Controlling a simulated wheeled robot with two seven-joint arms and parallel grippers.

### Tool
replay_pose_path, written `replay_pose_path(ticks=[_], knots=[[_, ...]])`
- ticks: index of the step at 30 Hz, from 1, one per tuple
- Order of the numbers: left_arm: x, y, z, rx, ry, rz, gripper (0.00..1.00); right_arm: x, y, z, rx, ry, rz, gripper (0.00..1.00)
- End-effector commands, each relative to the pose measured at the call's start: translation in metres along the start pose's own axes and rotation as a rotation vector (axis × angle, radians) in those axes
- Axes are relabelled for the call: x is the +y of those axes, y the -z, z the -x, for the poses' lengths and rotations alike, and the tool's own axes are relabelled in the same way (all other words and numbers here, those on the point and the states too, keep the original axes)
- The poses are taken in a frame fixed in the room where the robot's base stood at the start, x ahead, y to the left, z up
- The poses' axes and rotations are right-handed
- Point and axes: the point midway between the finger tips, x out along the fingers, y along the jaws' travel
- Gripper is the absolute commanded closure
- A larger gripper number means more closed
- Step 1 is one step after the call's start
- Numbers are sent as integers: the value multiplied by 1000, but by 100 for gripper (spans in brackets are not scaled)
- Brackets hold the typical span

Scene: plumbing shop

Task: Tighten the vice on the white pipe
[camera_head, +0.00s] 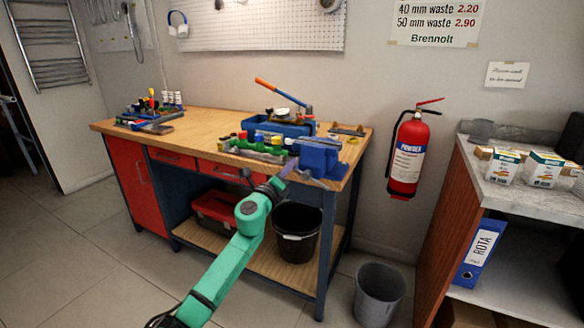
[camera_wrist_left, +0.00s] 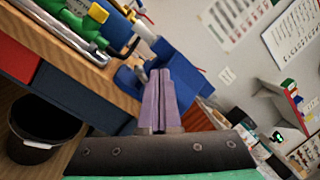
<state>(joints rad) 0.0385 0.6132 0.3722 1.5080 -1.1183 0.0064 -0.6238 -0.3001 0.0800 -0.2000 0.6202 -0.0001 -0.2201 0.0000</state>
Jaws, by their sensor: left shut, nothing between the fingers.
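The blue vice (camera_head: 318,158) is mounted at the right front corner of the wooden workbench (camera_head: 215,120). In the left wrist view the blue vice (camera_wrist_left: 193,72) stands behind and around my fingertips. My left gripper (camera_head: 289,168) is at the bench's front edge, just left of the vice. Its two purple fingers (camera_wrist_left: 160,74) are shut together with nothing between them. I cannot tell whether they touch the vice. My right gripper is out of view.
Green and coloured tools (camera_head: 258,147) crowd the bench left of the vice, with a blue tray (camera_head: 290,128) behind. A black bucket (camera_head: 298,232) stands on the lower shelf. A grey bin (camera_head: 379,294) stands on the floor at right.

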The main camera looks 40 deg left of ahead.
Motion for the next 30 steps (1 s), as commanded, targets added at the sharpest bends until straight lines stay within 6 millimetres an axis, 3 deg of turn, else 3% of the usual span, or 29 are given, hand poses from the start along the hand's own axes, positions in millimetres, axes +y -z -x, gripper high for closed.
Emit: replay_pose_path(ticks=[11, 25, 30], knots=[[14, 4, 2, 1, 0, -2, 100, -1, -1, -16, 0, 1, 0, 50], [4, 0, 1, 1, 1, -1, 100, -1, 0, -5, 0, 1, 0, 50], [2, -2, 17, 3, 0, 0, 100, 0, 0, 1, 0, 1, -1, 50]])
